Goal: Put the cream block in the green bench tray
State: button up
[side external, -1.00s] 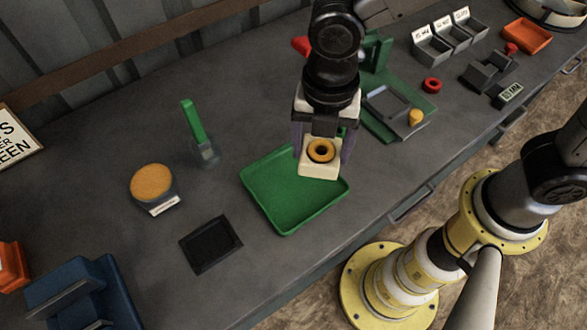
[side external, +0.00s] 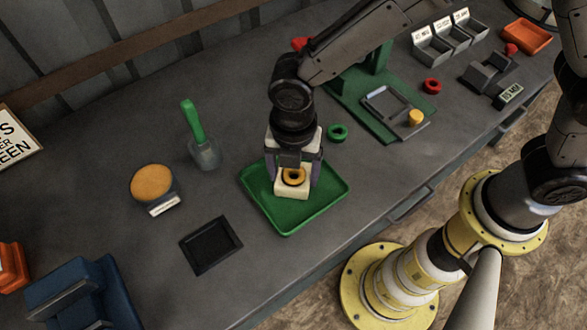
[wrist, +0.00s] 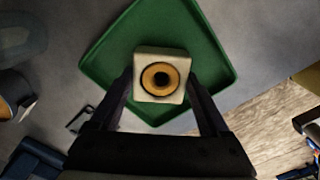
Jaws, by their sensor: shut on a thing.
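The cream block (side external: 292,190) has a yellow-orange ring with a dark centre on its face. My gripper (side external: 294,176) is shut on it, with one finger on each side. The block is over the green bench tray (side external: 325,198), inside its outline in the side view. In the wrist view the cream block (wrist: 160,60) sits between the fingertips of my gripper (wrist: 160,85), with the green tray (wrist: 112,52) behind it. I cannot tell whether the block touches the tray floor.
A green ring (side external: 338,132) lies behind the tray, near a green-based press (side external: 385,115).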

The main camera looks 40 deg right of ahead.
jog(key=o, duration=1.5)
jog(key=shift+f, duration=0.15)
jog(key=shift+o, duration=0.2)
